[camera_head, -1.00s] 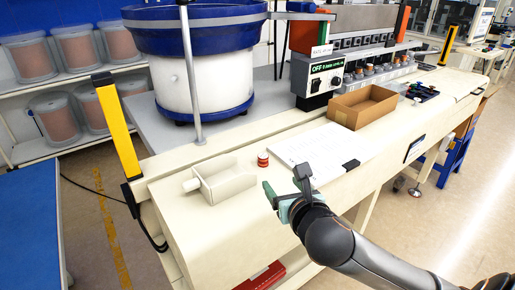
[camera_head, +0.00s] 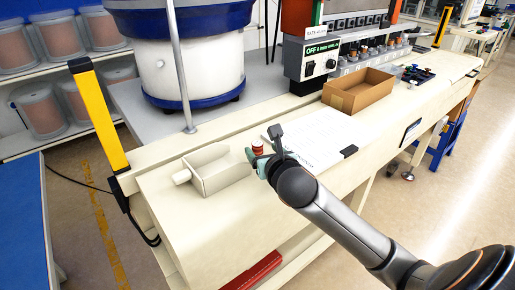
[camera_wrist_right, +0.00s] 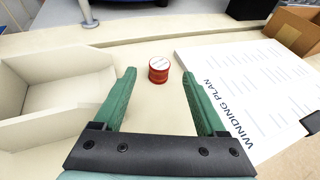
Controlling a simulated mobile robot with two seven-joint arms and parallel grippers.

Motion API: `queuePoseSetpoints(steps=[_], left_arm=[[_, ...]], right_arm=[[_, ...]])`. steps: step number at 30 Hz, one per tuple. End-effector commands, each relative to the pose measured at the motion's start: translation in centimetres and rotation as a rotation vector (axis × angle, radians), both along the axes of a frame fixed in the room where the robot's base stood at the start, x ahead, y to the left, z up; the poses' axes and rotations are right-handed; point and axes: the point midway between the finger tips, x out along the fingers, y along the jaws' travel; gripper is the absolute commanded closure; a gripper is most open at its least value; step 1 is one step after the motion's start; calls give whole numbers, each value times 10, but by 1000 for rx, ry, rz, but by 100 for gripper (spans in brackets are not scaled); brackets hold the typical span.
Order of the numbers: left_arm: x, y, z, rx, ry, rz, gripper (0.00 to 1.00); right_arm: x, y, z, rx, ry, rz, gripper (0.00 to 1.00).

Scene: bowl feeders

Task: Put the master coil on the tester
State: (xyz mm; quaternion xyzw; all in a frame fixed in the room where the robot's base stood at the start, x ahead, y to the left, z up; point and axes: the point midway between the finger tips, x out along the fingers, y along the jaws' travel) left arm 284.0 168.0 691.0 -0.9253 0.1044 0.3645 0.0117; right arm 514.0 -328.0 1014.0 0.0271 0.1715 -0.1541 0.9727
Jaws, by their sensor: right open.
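The master coil looks to be the small red spool with a pale top (camera_head: 257,146), upright on the cream bench. In the right wrist view the red spool (camera_wrist_right: 159,70) stands centred just beyond the fingertips, with bare bench around it. My right gripper (camera_head: 264,151) is open and empty, its green fingers (camera_wrist_right: 158,76) spread to either side of the spool's line. In the head view the gripper partly hides the spool. Which thing is the tester is not clear; a cream open box with a round stub (camera_head: 215,170) stands left of the spool. My left gripper is out of view.
A winding plan sheet (camera_head: 318,138) lies right of the spool. A cardboard box (camera_head: 357,95) and a grey control unit reading OFF (camera_head: 312,62) stand farther back. A yellow post (camera_head: 100,120) rises at the bench's left end. Bare bench lies in front of the cream box.

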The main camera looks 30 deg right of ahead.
Motion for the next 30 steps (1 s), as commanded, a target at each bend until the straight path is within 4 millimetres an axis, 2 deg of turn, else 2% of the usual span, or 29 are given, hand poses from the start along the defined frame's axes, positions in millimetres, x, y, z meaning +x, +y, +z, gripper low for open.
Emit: queuePoseSetpoints(steps=[3, 7, 17, 30], left_arm=[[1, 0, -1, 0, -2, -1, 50], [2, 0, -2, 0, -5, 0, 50], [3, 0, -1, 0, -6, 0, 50], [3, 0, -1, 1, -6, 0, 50]], right_arm=[[17, -5, -5, 6, 0, -2, 26], [30, -9, -10, 3, 1, -2, 26], [36, -11, -12, 0, 0, 0, 26], [35, -11, -12, 0, 1, 0, 75]])
